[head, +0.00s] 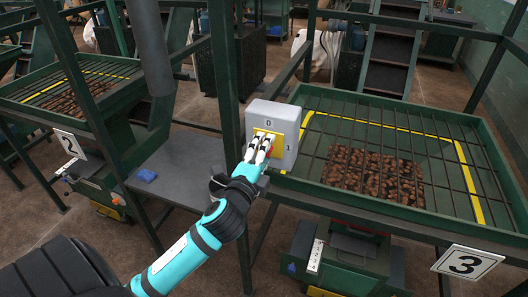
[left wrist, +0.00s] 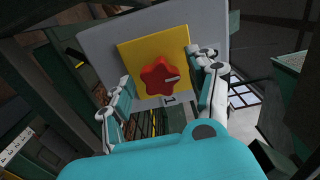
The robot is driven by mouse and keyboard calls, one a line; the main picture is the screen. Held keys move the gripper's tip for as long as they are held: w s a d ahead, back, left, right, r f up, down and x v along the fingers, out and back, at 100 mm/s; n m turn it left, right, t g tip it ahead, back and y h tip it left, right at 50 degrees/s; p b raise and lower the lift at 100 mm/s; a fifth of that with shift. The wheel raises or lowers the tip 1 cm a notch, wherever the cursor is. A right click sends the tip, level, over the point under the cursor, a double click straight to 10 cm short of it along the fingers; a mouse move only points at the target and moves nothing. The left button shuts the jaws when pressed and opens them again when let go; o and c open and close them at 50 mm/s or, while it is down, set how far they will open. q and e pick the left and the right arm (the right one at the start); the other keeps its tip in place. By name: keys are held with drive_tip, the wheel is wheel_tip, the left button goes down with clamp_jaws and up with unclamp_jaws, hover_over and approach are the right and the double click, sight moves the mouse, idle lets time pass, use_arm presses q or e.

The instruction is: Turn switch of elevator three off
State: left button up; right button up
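The switch is a grey box (head: 285,116) with a yellow plate, fixed to a green post beside the tray marked 3. The head view shows a 0 at the plate's top and a 1 at its right. My left gripper (head: 262,148) is in front of the plate and hides most of the red knob. The left gripper's fingers (left wrist: 165,82) are spread on either side of the knob, with visible gaps. My right gripper is not in view.
A green tray with a wire grid (head: 330,190) and brown pieces stands right of the switch. A sign 3 (head: 468,262) hangs on its front. The green post (head: 226,90) is close to my left arm. A sign 2 (head: 70,144) marks the left tray.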

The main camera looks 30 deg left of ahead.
use_arm(q)
drive_tip(key=v, duration=1.2)
drive_tip(key=shift+f, duration=0.15)
drive_tip(key=s+d+f+n+g+h+b, duration=0.1)
drive_tip(key=f+n+g, duration=0.15)
drive_tip(key=f, duration=1.15)
drive_tip(key=s+d+f+n+g+h, duration=0.1)
drive_tip(key=s+f+g, duration=0.15)
drive_tip(key=f, duration=1.15)
drive_tip(key=s+f+n+g+h+b, duration=0.1)
drive_tip(key=f+n+g, duration=0.15)
drive_tip(key=f, duration=1.15)
drive_tip(key=s+d+f+n+g, duration=0.2)
drive_tip(key=s+f+n+g, duration=0.1)
drive_tip(key=s+f, duration=0.9)
drive_tip(key=s+d+f+n+g+h+b, duration=0.1)
drive_tip(key=s+f+n+g, duration=0.2)
drive_tip(key=s+f, duration=0.9)
drive_tip(key=s+g, duration=0.3)
drive_tip(key=shift+s+d+f+n, duration=0.3)
drive_tip(key=shift+d, duration=0.1)
